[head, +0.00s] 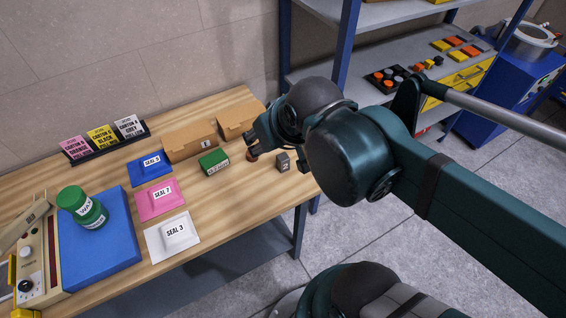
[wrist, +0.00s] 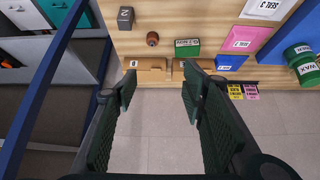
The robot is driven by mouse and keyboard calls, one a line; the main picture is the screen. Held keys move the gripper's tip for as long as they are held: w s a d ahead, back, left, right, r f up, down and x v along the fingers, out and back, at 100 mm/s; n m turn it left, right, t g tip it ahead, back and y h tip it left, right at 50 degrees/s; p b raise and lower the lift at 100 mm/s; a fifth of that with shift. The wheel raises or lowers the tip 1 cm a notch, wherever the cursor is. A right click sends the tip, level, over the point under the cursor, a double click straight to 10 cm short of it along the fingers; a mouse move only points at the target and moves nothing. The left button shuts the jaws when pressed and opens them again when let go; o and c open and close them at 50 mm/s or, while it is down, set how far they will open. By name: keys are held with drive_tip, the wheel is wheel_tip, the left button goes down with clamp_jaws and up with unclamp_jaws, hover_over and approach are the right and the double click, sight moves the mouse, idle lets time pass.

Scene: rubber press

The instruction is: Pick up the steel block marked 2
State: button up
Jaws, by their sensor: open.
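The steel block (head: 283,162) is small and grey, with a dark mark on its face, and stands near the right end of the wooden table. It also shows at the top left of the wrist view (wrist: 126,18). My gripper (head: 253,143) is above the table's far right part, left of and behind the block in the head view. In the wrist view my gripper (wrist: 160,88) has its two fingers wide apart with nothing between them. The block is beyond the fingertips and clear of them.
A small brown round object (wrist: 152,39) stands between the block and a green box (wrist: 187,47). Cardboard boxes (head: 190,141) line the back. Blue-framed shelving (head: 340,60) rises at the right.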

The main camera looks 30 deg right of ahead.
drive_tip(key=shift+w, duration=0.1)
drive_tip(key=m+g+h+b, duration=0.35)
drive_tip(key=m+g, duration=0.35)
drive_tip(key=m, duration=1)
hover_over(279, 158)
drive_tip(key=a, duration=0.2)
wheel_tip(279, 158, down, 20)
drive_tip(key=f, duration=0.1)
drive_tip(key=shift+d+f+m+h, duration=0.15)
drive_tip(key=shift+f+m+h, duration=0.3)
drive_tip(key=shift+f+m, duration=0.2)
drive_tip(key=shift+x, duration=1.25)
drive_tip(key=shift+d, duration=0.1)
drive_tip(key=shift+b+x, duration=0.35)
drive_tip(key=shift+x, duration=2.2)
